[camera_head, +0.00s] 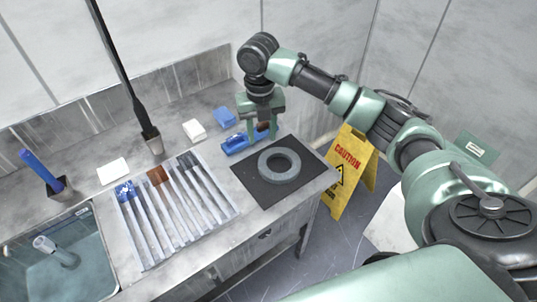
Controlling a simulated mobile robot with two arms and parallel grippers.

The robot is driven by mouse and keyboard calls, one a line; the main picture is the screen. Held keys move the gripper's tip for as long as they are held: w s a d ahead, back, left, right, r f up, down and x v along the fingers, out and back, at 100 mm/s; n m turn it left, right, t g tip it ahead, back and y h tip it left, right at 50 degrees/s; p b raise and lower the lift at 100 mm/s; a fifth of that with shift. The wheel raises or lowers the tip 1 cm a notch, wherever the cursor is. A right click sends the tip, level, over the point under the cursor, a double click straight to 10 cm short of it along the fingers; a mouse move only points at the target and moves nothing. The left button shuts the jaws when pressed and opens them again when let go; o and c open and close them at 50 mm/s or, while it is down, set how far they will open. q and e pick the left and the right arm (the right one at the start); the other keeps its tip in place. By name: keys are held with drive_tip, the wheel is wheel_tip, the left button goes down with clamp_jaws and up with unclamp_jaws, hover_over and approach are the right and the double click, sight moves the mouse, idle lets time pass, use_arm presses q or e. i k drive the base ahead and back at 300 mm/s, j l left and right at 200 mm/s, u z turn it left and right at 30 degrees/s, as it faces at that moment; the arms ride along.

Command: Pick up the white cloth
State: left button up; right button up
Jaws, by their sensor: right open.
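Two white items lie on the grey bench. One is a thin, flat white piece (112,171) at the left, near the sink, which looks like a cloth. The other is a thicker white block or folded cloth (194,130) near the back wall, left of a blue one. I cannot tell for certain which is the white cloth. My right gripper (262,133) points down with its jaws open, over a blue holder (238,144) at the back right of the bench. It is to the right of both white items and apart from them. My left gripper is out of view.
A slotted tray (180,217) with several strips fills the bench middle. A grey ring (279,166) lies on a black mat (252,188). A blue folded piece (224,117), a dark upright pole (151,137) and a sink (88,270) are around. A yellow caution sign (347,170) stands on the floor.

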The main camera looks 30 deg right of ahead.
sight(194, 130)
drive_tip(key=i+l+u, duration=0.2)
drive_tip(key=l+u, duration=0.2)
drive_tip(key=i+l+u, duration=0.15)
drive_tip(key=l+u, duration=0.65)
drive_tip(key=i+l, duration=0.05)
drive_tip(key=l, duration=0.05)
